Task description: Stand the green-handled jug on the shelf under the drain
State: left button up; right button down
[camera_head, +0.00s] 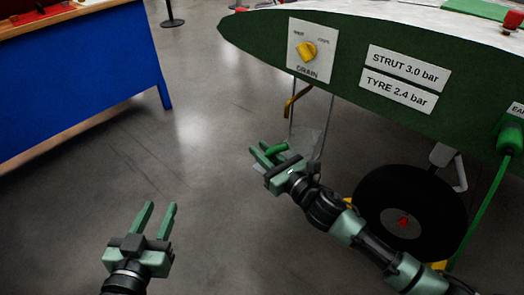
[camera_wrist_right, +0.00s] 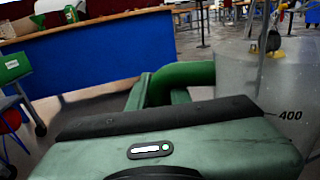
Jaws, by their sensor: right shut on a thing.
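The clear jug (camera_head: 303,142) with its green handle (camera_head: 277,149) is below the drain spout (camera_head: 294,101), a bent brass pipe under the panel marked DRAIN. My right gripper (camera_head: 266,155) is shut on the green handle. In the right wrist view the green handle (camera_wrist_right: 185,74) lies between the fingers, and the clear jug wall (camera_wrist_right: 285,95) with a 400 mark looks about upright. A thin wire frame (camera_head: 326,125) hangs around the jug. The shelf surface is hard to make out, so I cannot tell whether the jug touches it. My left gripper (camera_head: 160,219) is open and empty over the floor.
The dark green wing (camera_head: 350,65) with a yellow drain knob (camera_head: 306,52) and pressure labels is above the jug. A black wheel (camera_head: 410,210) stands close to my right arm. A blue bench (camera_head: 80,85) is at far left. Floor between is clear.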

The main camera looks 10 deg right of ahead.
aim_at(271, 160)
pick_arm(q)
jog(key=shift+d+r, duration=0.1)
jog(key=shift+r, duration=0.15)
pick_arm(e)
jog(key=shift+f, duration=0.1)
pick_arm(q)
jog(key=shift+w+r, duration=0.1)
jog(key=shift+r, duration=0.05)
pick_arm(e)
jog(key=c, duration=1.2)
grip_release()
jog(key=shift+o, duration=0.7)
jog(key=shift+v, duration=1.55)
pick_arm(q)
jog(key=shift+s+a+f+g, duration=0.15)
jog(key=shift+s+f+g, duration=0.1)
jog(key=shift+f, duration=0.35)
jog(key=shift+s+a+f+g, duration=0.1)
jog(key=shift+f+g, duration=0.15)
jog(key=shift+f, duration=0.35)
pick_arm(e)
jog(key=shift+v, duration=1.95)
